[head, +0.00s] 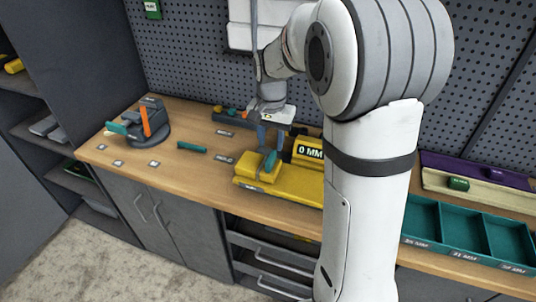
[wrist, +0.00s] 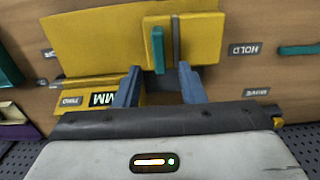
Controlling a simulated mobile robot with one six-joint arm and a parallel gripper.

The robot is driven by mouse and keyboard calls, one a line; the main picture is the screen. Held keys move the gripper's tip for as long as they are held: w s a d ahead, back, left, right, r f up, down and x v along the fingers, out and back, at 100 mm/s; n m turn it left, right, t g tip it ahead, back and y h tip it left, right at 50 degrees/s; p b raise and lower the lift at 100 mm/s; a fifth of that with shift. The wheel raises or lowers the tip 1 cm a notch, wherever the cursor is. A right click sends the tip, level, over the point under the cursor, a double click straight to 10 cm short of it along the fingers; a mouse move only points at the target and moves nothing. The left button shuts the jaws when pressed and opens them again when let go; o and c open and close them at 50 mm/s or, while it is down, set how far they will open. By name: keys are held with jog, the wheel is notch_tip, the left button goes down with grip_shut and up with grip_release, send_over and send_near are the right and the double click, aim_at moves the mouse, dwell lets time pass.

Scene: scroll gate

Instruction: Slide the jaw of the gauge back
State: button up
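The yellow gauge (head: 300,193) lies on the wooden bench, with a display reading 0 MM (head: 310,152) behind it, partly hidden by my arm. Its jaw is a raised yellow block (head: 246,167) at the left end. The block also shows in the wrist view (wrist: 200,42), with a teal handle (wrist: 158,48) on it. My gripper (head: 270,138) is above the jaw, pointing down. In the wrist view my gripper (wrist: 160,75) is open, its two blue-grey fingers apart on either side of the handle's line. I cannot tell whether they touch it.
A grey device with an orange lever (head: 146,122) stands at the bench's left. A loose teal bar (head: 192,147) lies between it and the gauge. Teal bins (head: 460,232) are at right. A perforated wall rises behind. The bench's left front is mostly clear.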

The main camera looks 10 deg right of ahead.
aim_at(271, 156)
notch_tip(271, 156, down, 6)
jog(key=shift+f+p, duration=0.25)
jog(key=shift+p, duration=0.1)
grip_shut()
dwell(0.5)
